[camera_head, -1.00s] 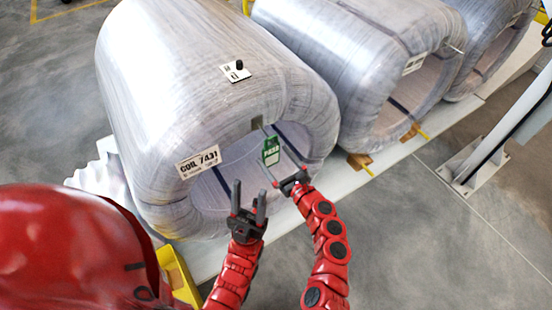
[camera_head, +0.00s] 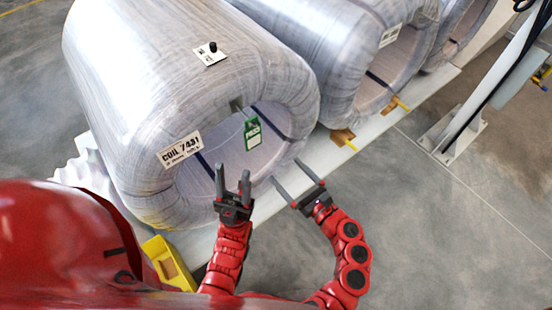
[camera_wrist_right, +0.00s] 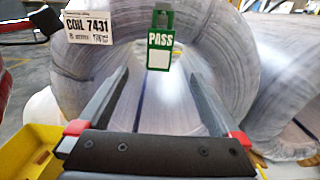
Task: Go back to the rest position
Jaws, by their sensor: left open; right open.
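My left gripper (camera_head: 233,182) is open and empty in front of the near coil, its fingers pointing up toward the coil's opening. My right gripper (camera_head: 289,180) is open and empty to its right, apart from the coil. In the right wrist view its two fingers (camera_wrist_right: 160,95) are spread with nothing between them. The near wrapped coil (camera_head: 190,85) carries a white label reading COIL 7431 (camera_head: 180,150). A green PASS tag (camera_head: 252,133) hangs at the coil's opening; it also shows in the right wrist view (camera_wrist_right: 160,40).
More wrapped coils (camera_head: 340,50) stand in a row toward the upper right on a pale platform (camera_head: 385,125). A grey post (camera_head: 485,85) stands at right. Open floor (camera_head: 450,230) lies at lower right.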

